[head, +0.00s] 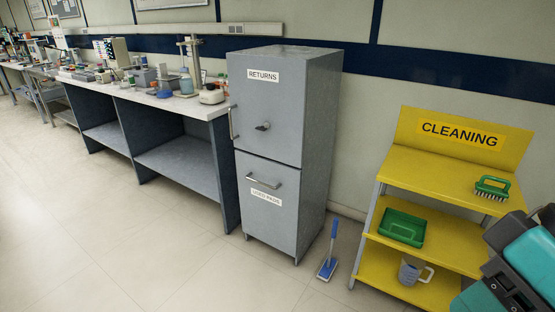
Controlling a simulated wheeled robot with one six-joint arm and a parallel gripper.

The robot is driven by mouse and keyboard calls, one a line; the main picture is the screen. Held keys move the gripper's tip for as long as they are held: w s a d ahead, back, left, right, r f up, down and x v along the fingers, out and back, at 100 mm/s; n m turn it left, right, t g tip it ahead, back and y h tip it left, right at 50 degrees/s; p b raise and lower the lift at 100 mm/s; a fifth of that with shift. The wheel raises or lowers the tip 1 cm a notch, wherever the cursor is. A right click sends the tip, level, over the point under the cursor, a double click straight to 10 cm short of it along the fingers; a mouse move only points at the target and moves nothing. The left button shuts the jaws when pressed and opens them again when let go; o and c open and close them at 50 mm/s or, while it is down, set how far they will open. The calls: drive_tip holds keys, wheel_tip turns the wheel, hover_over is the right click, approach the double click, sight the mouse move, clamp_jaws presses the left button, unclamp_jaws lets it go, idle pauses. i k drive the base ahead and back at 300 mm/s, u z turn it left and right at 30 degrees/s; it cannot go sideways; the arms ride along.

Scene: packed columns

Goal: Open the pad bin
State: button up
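The pad bin (268,217) is the lower front of a grey metal cabinet in the head view. Its small white label appears to read "USED PADS", and a horizontal bar handle (263,182) sits above the label. The bin front looks shut, flush with the cabinet. Above it is a door (265,112) labelled "RETURNS", also shut, with a small knob or latch and a vertical handle at its left edge. Teal and dark parts of my arm fill the lower right corner, well to the right of the cabinet. I do not see my gripper's fingers.
A lab bench (150,98) with glassware and instruments stands left of the cabinet. A blue-handled floor brush (328,262) stands by the cabinet's right side. A yellow "CLEANING" shelf (415,165) holds a green tray, brush and jug. The floor in front is clear.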

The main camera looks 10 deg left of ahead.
sight(269, 191)
drive_tip(key=i, duration=1.5)
drive_tip(key=u, duration=1.1)
drive_tip(key=i, duration=0.5)
drive_tip(key=u, duration=0.05)
